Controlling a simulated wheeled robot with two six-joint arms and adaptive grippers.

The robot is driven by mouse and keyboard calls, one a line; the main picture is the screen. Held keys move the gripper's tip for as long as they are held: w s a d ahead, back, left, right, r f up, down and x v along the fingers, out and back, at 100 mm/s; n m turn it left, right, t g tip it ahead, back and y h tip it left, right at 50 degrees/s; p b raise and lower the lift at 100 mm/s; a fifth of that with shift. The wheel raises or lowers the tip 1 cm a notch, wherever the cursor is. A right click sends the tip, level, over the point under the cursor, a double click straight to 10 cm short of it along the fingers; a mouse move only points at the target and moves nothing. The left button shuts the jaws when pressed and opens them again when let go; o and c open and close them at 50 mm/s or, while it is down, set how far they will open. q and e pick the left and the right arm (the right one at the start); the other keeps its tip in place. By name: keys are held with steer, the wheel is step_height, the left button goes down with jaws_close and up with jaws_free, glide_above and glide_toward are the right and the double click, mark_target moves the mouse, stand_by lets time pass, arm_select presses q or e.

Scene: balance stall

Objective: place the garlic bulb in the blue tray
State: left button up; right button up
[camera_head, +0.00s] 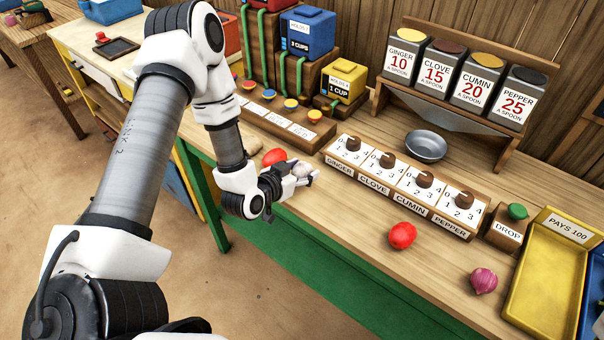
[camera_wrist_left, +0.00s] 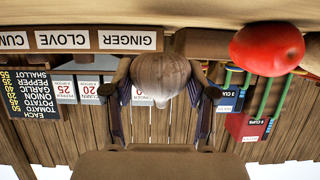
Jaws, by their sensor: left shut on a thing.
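My left gripper (camera_head: 304,176) is shut on the garlic bulb (camera_head: 301,168), a small whitish bulb, near the table's front edge left of the dial row. In the left wrist view the bulb (camera_wrist_left: 160,80) sits between the two fingers of the gripper (camera_wrist_left: 163,95), looking brownish in shade. A blue edge (camera_head: 598,275), perhaps of the blue tray, shows at the far right beside the yellow tray, mostly cut off. My right gripper is not in view.
A tomato (camera_head: 273,157) lies just behind my left gripper; another tomato (camera_head: 403,235) and a red onion (camera_head: 484,281) lie toward the right. The dial row (camera_head: 400,188), metal bowl (camera_head: 426,146), DROP button (camera_head: 517,212) and yellow tray (camera_head: 540,275) stand along the table.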

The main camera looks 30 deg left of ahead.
mark_target(302, 175)
arm_select(q)
steer(key=shift+w+a+f, duration=0.15)
steer(key=shift+w+a, duration=0.2)
steer(key=shift+w, duration=0.35)
step_height(302, 175, down, 3)
steer(key=shift+f+p, duration=0.1)
steer(key=shift+p, duration=0.45)
steer(key=shift+s+f, duration=0.1)
steer(key=o, duration=1.1)
